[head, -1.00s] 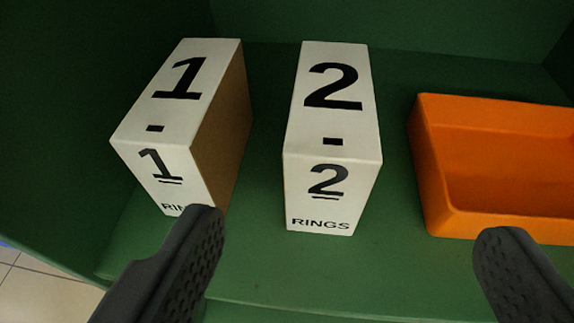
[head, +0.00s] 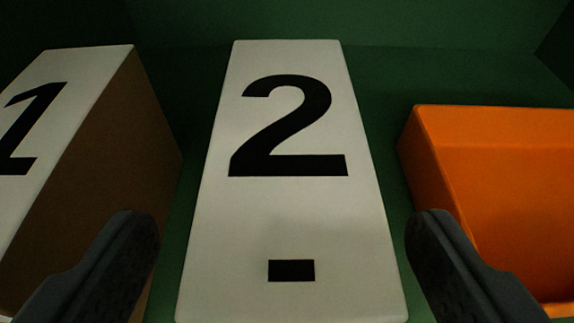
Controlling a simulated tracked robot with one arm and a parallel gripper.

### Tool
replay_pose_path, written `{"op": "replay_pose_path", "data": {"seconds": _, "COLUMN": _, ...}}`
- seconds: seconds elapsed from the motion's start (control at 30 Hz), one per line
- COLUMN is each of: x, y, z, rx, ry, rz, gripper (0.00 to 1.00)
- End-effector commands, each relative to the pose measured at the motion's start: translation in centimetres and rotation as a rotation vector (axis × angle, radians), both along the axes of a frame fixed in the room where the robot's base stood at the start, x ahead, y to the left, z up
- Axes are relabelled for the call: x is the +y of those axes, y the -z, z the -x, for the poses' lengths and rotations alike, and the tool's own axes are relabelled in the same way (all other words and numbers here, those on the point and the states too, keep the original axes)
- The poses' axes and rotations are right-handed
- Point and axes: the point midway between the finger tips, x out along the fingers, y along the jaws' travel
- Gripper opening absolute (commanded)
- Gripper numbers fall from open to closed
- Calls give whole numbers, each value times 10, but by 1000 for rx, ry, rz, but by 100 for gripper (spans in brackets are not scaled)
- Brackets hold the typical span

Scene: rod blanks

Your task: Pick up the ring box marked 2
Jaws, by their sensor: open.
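The ring box marked 2 (head: 290,215) stands in the middle of the head view. Its white top carries a large black 2 and a small black bar; its front face is out of view. My gripper (head: 285,225) is open, with one dark finger on each side of the box in the picture. The left finger shows over the gap and the neighbouring box's side, and the right finger shows over the gap and the orange bin. I see nothing held between the fingers, and I cannot tell how far above or below the box top the fingertips are.
The box marked 1 (head: 75,90), white on top with a brown side, stands close on the left. An orange bin (head: 490,120) stands close on the right. Narrow green gaps lie on both sides of the box marked 2. A dark green wall (head: 380,20) closes the back.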

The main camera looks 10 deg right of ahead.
Motion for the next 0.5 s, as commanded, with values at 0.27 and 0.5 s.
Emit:
{"op": "replay_pose_path", "data": {"seconds": 0.27, "x": -9, "y": 10, "z": -28, "rx": -4, "ry": -2, "rz": 2, "gripper": 76}}
{"op": "replay_pose_path", "data": {"seconds": 0.5, "x": -14, "y": 16, "z": -45, "rx": -2, "ry": 1, "rz": 2, "gripper": 76}}
